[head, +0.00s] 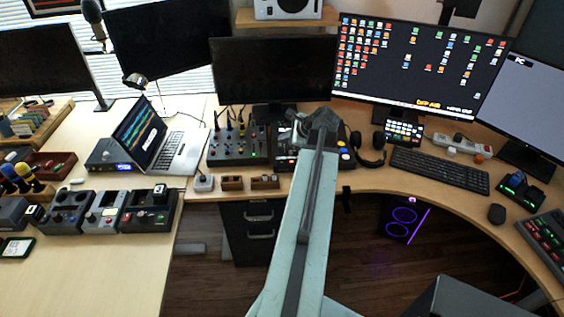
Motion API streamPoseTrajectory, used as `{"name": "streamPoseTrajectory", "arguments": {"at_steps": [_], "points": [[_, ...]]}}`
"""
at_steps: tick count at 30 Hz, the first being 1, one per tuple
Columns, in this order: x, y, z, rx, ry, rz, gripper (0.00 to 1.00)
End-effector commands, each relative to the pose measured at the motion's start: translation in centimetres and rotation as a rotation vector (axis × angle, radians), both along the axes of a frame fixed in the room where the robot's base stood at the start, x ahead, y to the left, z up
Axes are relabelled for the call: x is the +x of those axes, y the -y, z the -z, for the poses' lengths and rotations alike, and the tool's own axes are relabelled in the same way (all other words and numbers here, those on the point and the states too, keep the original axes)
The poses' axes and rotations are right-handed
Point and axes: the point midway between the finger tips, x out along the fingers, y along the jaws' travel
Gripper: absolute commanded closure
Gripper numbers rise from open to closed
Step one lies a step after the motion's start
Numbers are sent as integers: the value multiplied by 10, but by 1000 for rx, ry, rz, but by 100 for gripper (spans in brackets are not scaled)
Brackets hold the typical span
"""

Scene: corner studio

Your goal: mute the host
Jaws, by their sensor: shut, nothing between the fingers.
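No control marked for the host can be made out; labels are too small to read. An audio mixer (240,147) with knobs and coloured-topped parts stands on the desk in the middle, left of my arm. A dark console (287,161) with blue and yellow buttons (343,150) lies behind and beside my arm's end, partly hidden by it. My gripper (322,119) is at the far end of my pale arm, over this console. It is shut and empty. Its fingertips are mostly hidden, so I cannot tell whether they touch anything.
A laptop (182,150) and several small control boxes (104,220) stand on the left table. Headphones (369,150), a button pad (404,131), a keyboard (440,170) and a mouse (496,214) lie right. Monitors (415,65) line the back. Small wooden blocks (265,182) sit at the front edge.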

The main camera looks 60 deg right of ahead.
Motion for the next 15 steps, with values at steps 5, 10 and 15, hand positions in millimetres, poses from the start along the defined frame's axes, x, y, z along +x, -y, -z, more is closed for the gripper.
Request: {"name": "streamPoseTrajectory", "arguments": {"at_steps": [5,10,15], "points": [[4,-3,2,-1,0,-7,100],[4,-3,15,-1,-1,-8,100],[5,-4,38,-1,-2,-9,100]]}}
